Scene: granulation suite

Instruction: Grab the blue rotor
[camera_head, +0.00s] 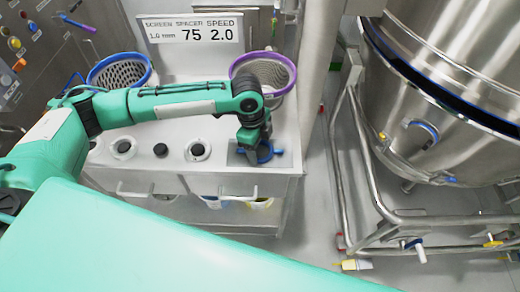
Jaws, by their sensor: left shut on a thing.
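The blue rotor (265,154) is at the right end of the white cabinet top, over a grey recessed patch. My left gripper (252,148) reaches down on it from above and is shut on it. The fingers and the dark wrist hide part of the rotor. I cannot tell whether the rotor still touches the surface below. My right gripper is not in view.
A blue-rimmed basket (120,70) and a purple-rimmed basket (265,72) stand behind my arm. Round holders (198,150) line the cabinet top (225,165). A sign reading 75 2.0 (190,30) stands behind. A large steel vessel (450,90) on a tubular frame stands right.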

